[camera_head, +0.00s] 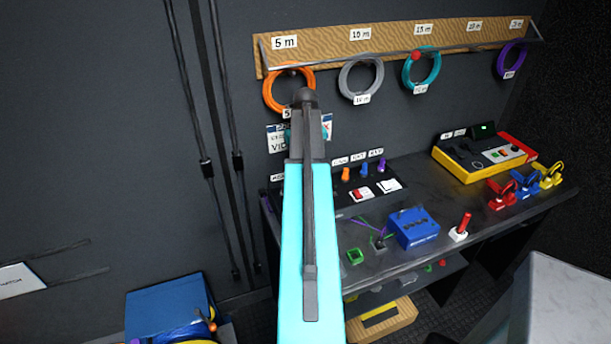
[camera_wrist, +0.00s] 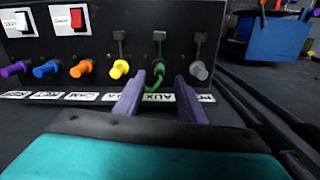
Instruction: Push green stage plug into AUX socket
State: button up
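The green stage plug (camera_wrist: 158,67) shows in the wrist view at the panel (camera_wrist: 225,20), in the AUX position above the AUX label (camera_wrist: 156,98). A green cable (camera_wrist: 152,90) curves down from it. How deep it sits in the socket I cannot tell. My gripper (camera_wrist: 160,77) is open, with one finger on each side of the plug and gaps visible between fingers and plug. In the head view my arm covers the gripper, the green plug and the AUX socket.
Beside the plug are a yellow plug (camera_wrist: 119,69) on the left and a grey plug (camera_wrist: 199,70) close on the right. Dark flaps stand above these sockets. Orange (camera_wrist: 82,68), blue and purple plugs sit further left. Switches (camera_head: 361,194) and a blue box (camera_head: 413,228) share the bench.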

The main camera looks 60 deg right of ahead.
jog(key=shift+r+b, duration=0.3)
jog(key=shift+r, duration=1.25)
jog(key=shift+s, duration=0.1)
